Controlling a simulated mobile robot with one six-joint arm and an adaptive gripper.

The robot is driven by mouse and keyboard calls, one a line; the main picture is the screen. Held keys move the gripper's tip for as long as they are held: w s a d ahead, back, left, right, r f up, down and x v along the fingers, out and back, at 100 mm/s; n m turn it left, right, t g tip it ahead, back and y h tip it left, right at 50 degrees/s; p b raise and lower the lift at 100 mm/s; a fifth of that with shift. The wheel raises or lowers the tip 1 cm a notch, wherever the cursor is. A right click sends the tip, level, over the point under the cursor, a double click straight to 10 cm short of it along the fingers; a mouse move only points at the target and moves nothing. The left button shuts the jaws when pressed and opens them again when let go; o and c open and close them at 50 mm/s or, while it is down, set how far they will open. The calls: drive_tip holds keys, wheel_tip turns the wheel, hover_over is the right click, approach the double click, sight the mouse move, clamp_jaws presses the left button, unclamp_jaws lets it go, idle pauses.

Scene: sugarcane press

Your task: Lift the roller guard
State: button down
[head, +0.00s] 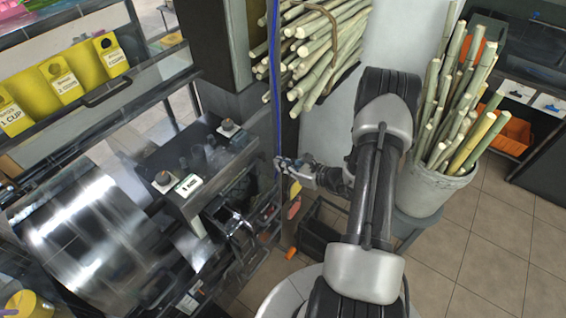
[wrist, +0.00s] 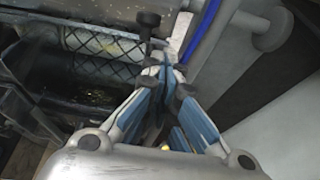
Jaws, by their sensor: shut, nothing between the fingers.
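The press (head: 195,200) is a metal machine left of centre in the head view. In the wrist view, a dark panel with diamond mesh (wrist: 105,42), which looks like the roller guard, lies left of my gripper. A black knob on a stem (wrist: 148,20) stands by its right end, just beyond my fingertips. My gripper (wrist: 164,62) is shut and empty, with its blue-grey fingers together. I cannot tell whether the tips touch the knob or mesh. In the head view my gripper (head: 284,165) is at the press's right side; the guard is not clear there.
A blue hose (wrist: 203,30) runs close to the right of my fingertips. Sugarcane stalks (head: 318,45) lie stacked behind, and more stand in a white bucket (head: 425,190) at right. Tiled floor (head: 500,255) is open at right.

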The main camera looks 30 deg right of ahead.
drive_tip(key=shift+w+a+r+p, duration=0.1)
drive_tip(key=shift+w+r+p, duration=0.15)
drive_tip(key=shift+r, duration=0.4)
drive_tip(key=f+b+v, duration=0.1)
drive_tip(key=f+v, duration=0.1)
drive_tip(key=v, duration=0.9)
drive_tip(key=shift+s+d+f, duration=0.15)
drive_tip(key=shift+s+d, duration=0.1)
drive_tip(key=shift+s, duration=0.4)
